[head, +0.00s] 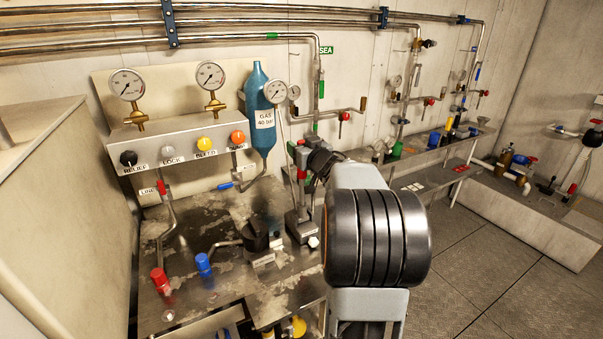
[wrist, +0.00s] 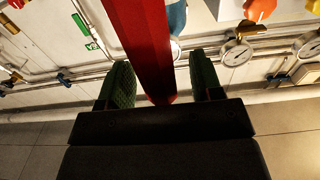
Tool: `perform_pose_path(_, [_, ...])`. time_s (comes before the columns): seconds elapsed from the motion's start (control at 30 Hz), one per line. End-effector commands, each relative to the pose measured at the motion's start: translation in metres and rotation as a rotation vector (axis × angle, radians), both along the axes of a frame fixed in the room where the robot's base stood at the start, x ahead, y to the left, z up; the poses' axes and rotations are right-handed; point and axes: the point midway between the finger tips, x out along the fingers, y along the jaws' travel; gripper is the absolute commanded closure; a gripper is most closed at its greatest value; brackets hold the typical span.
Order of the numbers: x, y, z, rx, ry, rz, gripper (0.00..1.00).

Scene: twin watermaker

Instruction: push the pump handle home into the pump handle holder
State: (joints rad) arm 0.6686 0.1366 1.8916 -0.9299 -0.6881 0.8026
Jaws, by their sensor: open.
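The pump handle (wrist: 143,40) shows in the wrist view as a thick red bar that runs from the top edge down between my fingers. My gripper (wrist: 162,80) has its two green-padded fingers apart, one on each side of the bar, with gaps visible. In the head view my gripper (head: 313,163) is at the upright red grip of the handle (head: 302,172), partly hidden by my arm. Below it a grey block (head: 300,226) on the bench looks like the pump handle holder. I cannot tell how deep the handle sits in it.
A black round fitting (head: 256,234) stands left of the block. Red (head: 160,279) and blue (head: 203,265) caps stand at the bench front. A blue gas bottle (head: 261,115) and a panel with knobs (head: 185,140) are behind. Open floor (head: 480,270) lies to the right.

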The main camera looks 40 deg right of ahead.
Motion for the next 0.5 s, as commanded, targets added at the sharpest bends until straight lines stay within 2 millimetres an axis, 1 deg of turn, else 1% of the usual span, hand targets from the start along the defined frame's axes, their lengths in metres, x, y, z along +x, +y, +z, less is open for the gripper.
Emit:
perform_pose_path(0.03, [0.0058,-0.0008,0.0005,0.000,0.000,0.000,0.40])
perform_pose_path(0.13, [0.0129,-0.0016,0.0006,0.000,0.000,0.000,0.40])
perform_pose_path(0.4, [0.0153,-0.0021,0.0004,0.000,0.000,0.000,0.40])
perform_pose_path(0.43, [0.0151,-0.0022,0.0004,0.000,0.000,-0.001,0.41])
perform_pose_path(0.5, [0.0150,-0.0021,0.0004,0.000,0.000,-0.001,0.48])
